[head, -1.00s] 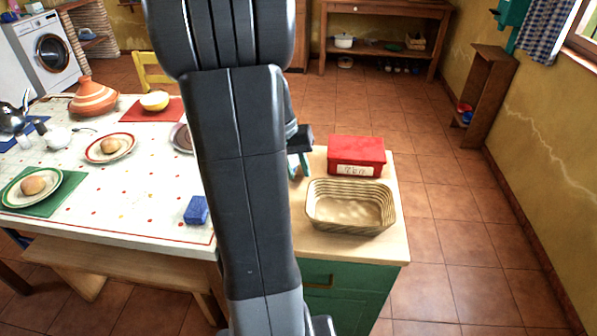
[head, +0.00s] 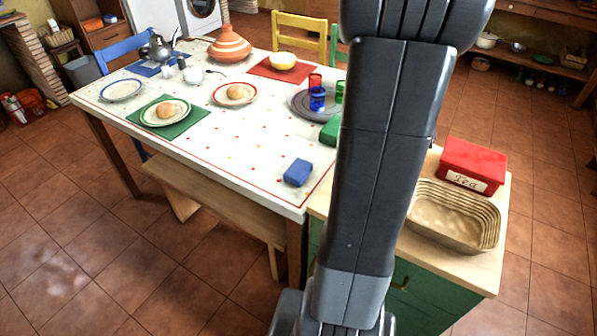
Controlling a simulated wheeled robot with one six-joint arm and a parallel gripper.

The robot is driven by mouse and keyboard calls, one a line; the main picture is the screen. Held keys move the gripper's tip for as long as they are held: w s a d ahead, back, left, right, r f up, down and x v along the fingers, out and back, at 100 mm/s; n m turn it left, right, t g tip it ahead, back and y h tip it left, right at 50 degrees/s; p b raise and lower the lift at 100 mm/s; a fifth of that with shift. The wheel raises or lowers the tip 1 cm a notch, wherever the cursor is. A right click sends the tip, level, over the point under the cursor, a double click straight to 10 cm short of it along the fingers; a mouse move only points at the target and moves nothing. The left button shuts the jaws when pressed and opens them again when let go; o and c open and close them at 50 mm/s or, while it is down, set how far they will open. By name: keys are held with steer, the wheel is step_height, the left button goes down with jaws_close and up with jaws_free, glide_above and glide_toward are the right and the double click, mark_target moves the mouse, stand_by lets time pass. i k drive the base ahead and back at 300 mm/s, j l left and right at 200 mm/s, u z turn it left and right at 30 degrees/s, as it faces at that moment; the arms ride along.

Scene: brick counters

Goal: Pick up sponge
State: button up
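A small blue block (head: 298,172), which looks like a sponge, lies on the white dotted table (head: 225,140) near its front right corner. A green block (head: 330,131) lies farther back by the table's right side, partly hidden by my arm; I cannot tell whether it is a sponge too. My dark arm rises through the picture just right of the blue block. My gripper is not visible, being hidden behind the arm or out of frame.
A wicker basket (head: 455,217) and a red box (head: 472,165) stand on the green cabinet (head: 440,295) at right. Plates with bread, a tagine (head: 230,46) and a tray with colored glasses (head: 317,97) are on the table. A bench (head: 215,200) stands in front; floor at left is clear.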

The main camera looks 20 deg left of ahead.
mark_target(298, 170)
steer(key=i+j+u, duration=0.1)
steer(key=j+u, duration=0.25)
steer(key=i+j+u, duration=0.1)
steer(key=u, duration=0.3)
steer(key=i+j+u, duration=0.2)
steer(key=u, duration=0.15)
steer(key=j, duration=0.1)
